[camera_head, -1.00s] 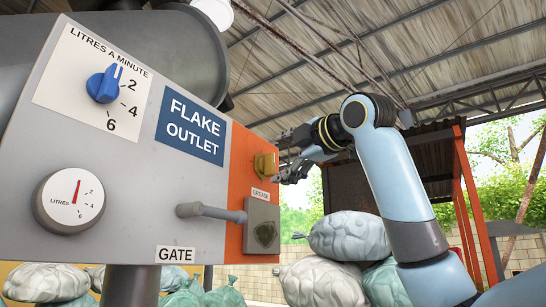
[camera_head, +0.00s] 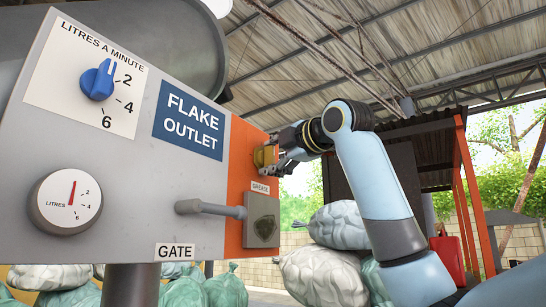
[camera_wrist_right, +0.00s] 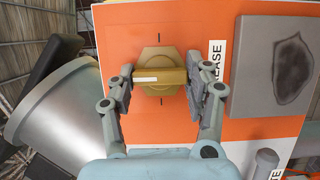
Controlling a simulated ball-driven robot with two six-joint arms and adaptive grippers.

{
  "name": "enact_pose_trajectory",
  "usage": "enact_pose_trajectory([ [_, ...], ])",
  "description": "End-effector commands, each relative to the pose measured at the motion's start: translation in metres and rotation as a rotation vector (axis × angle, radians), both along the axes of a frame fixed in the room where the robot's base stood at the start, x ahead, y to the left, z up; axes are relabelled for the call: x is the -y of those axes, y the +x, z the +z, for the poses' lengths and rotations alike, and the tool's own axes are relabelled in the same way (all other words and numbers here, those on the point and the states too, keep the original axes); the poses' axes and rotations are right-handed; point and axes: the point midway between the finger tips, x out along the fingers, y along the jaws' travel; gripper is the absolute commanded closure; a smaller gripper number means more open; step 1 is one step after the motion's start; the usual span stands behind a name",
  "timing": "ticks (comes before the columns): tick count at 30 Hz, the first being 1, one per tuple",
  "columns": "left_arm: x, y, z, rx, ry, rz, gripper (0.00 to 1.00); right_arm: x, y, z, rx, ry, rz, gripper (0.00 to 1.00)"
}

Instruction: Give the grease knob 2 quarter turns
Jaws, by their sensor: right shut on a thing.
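The yellow grease knob (camera_head: 262,157) sits on the orange strip at the right end of the panel, above the "GREASE" label (camera_head: 261,188). In the right wrist view the knob (camera_wrist_right: 161,76) has a raised bar lying across the picture with a white mark at its left part. Black tick marks show on the orange face above and below it. My right gripper (camera_wrist_right: 158,86) has a finger at each end of the bar and is shut on it; it also shows in the head view (camera_head: 276,157), partly covering the knob. My left gripper is in neither view.
Left of the knob are the blue litres-a-minute dial (camera_head: 98,80), the litres gauge (camera_head: 67,201) and the grey gate lever (camera_head: 211,209). A grey plate (camera_head: 262,220) lies below the knob. Sacks (camera_head: 322,275) are piled behind on the right.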

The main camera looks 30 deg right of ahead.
Motion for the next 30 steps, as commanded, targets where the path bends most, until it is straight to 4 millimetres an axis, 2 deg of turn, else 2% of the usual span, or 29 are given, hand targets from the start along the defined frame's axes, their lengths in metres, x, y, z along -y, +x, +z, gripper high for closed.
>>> enact_pose_trajectory([
  [14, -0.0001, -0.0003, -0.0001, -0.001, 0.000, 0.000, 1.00, -0.0004, 0.0001, 0.0003, -0.035, 0.082, 0.001, 0.81],
  [30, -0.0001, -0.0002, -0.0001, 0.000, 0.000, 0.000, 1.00, 0.0006, 0.0003, 0.0022, -0.215, 0.514, 0.000, 0.81],
])
